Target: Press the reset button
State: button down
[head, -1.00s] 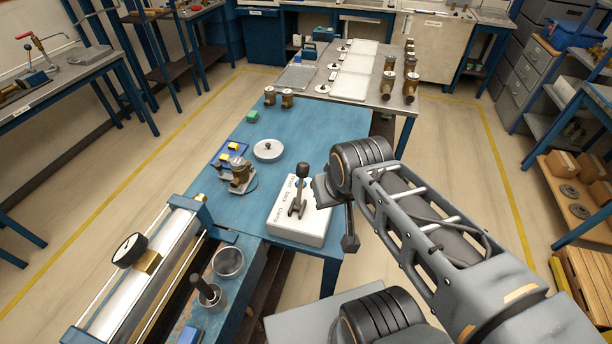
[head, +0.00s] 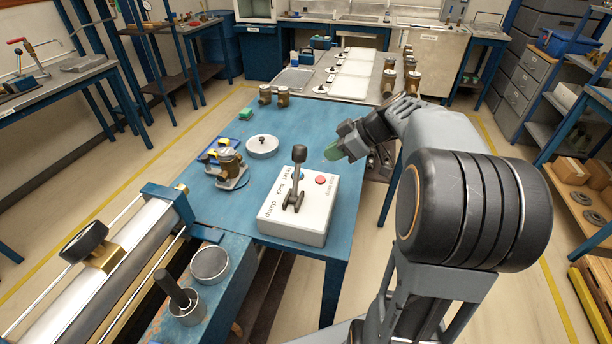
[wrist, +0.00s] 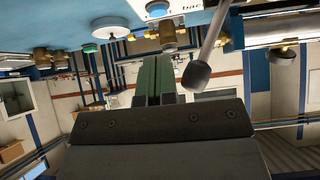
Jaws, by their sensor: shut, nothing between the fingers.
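A white control box (head: 300,215) stands on the near right part of the blue bench. It carries a red button (head: 320,180) on its right side and a dark upright lever (head: 296,180) left of that. The small lettering by the button is too small to read. My gripper (head: 333,152) is shut and empty, its green fingers pointing left. In the head picture it is just above and right of the red button, apart from it. The wrist view shows the green fingers (wrist: 155,75) together, with the black lever knob (wrist: 196,75) to their right. I cannot make out the red button there.
A brass meter (head: 230,162) and a white round lidded dish (head: 262,146) sit left of the box. A clamp rig (head: 140,250) and metal cups (head: 210,263) are at the near left. The blue bench top (head: 300,125) behind the box is mostly clear.

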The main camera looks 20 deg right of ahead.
aim_at(306, 178)
jog(key=shift+w+d, duration=0.1)
jog(key=shift+f, duration=0.1)
jog(key=p+x, duration=0.1)
jog(key=x, duration=0.9)
dwell(0.5)
